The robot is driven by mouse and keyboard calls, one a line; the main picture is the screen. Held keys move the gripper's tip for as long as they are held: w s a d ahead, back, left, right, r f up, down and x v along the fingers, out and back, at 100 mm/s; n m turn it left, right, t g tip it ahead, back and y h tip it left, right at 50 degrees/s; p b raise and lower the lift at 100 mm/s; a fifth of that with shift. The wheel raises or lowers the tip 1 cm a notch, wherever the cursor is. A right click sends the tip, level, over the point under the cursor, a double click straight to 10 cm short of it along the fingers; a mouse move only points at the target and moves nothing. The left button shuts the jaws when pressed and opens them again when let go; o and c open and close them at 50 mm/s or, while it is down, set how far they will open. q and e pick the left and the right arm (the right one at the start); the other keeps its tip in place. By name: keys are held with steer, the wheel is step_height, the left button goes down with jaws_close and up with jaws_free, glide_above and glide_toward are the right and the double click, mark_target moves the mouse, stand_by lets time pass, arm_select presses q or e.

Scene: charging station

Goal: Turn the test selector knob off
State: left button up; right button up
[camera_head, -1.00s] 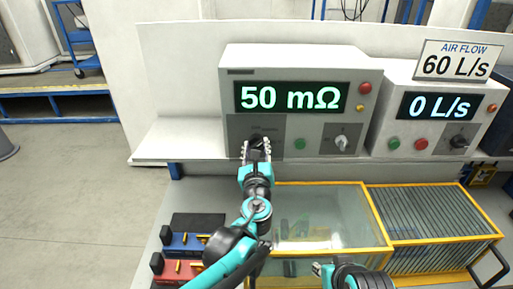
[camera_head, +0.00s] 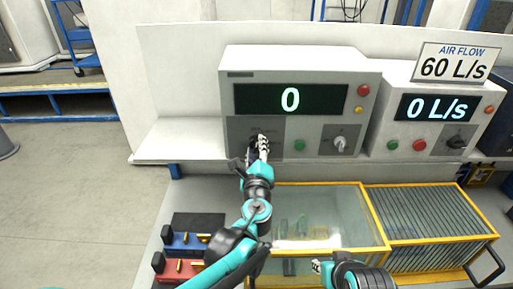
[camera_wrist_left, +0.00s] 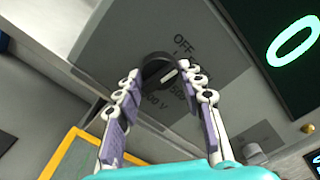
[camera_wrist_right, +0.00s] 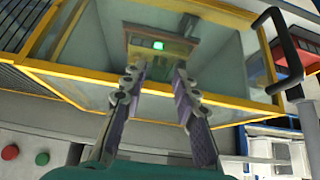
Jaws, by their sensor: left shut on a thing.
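The test selector knob is a dark round knob (camera_wrist_left: 152,68) with a pale pointer mark, on the grey panel. "OFF" (camera_wrist_left: 183,43) and other range labels are printed around it. My left gripper (camera_head: 257,147) is at the lower left of the tester (camera_head: 225,135), its fingers on both sides of the knob and shut on it. In the head view the gripper hides the knob. The tester's display (camera_head: 290,99) reads 0. My right gripper (camera_wrist_right: 158,75) is open and empty above a glass-walled, yellow-framed case (camera_wrist_right: 215,95). I cannot tell exactly which label the pointer meets.
The tester also has a green button (camera_head: 299,145), a red button (camera_head: 363,89) and another knob (camera_head: 340,143). An air flow unit (camera_head: 385,120) reading 0 L/s stands to the right. Blue and red tools (camera_head: 185,243) lie at lower left.

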arm_select(q)
steer(key=shift+n, duration=0.9)
steer(key=o, duration=1.1)
steer(key=s, duration=1.2)
steer(key=shift+f, duration=0.1)
